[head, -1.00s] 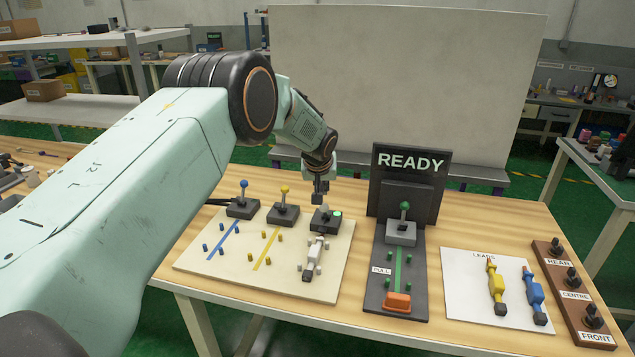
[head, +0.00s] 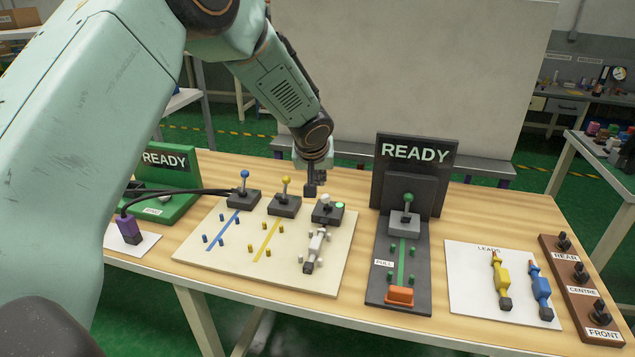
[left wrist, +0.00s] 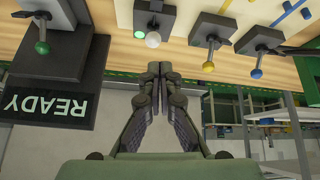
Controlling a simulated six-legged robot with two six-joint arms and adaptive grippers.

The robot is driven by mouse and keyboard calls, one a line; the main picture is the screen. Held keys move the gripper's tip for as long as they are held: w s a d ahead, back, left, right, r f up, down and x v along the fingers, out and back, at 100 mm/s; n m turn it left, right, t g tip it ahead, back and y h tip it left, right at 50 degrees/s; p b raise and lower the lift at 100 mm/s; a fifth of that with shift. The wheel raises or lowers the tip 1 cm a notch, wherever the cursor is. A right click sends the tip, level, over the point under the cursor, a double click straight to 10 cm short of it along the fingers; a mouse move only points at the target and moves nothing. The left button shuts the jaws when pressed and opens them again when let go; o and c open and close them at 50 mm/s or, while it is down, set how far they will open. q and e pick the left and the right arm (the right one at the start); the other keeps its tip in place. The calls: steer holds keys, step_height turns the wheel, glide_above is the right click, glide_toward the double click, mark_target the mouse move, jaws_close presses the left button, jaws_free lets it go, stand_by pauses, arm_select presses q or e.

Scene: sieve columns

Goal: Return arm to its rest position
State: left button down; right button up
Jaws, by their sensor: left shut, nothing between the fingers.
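My left gripper (head: 311,188) is shut and empty. It hangs above the table behind the cream board, just behind and left of the white-knobbed lever (head: 326,201). In the left wrist view the fingertips (left wrist: 159,70) of this gripper touch, with nothing between them. The white lever (left wrist: 152,40) stands apart from them, with a lit green lamp beside its base. My left arm comes in from the left and covers much of that side in the head view. My right gripper is not in view.
The cream board (head: 215,262) holds blue and yellow levers, pegs and a white lead. The black READY stand (head: 375,190) has a green lever and an orange block. A lead tray (head: 460,290) and brown rack (head: 553,262) are at right. A green READY unit (head: 172,210) is at left.

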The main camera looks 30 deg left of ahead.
arm_select(q)
steer(key=shift+s+d+r, duration=0.15)
steer(key=shift+s+r, duration=0.05)
steer(key=shift+s, duration=0.3)
steer(key=shift+s+r, duration=0.1)
steer(key=shift+s, duration=0.05)
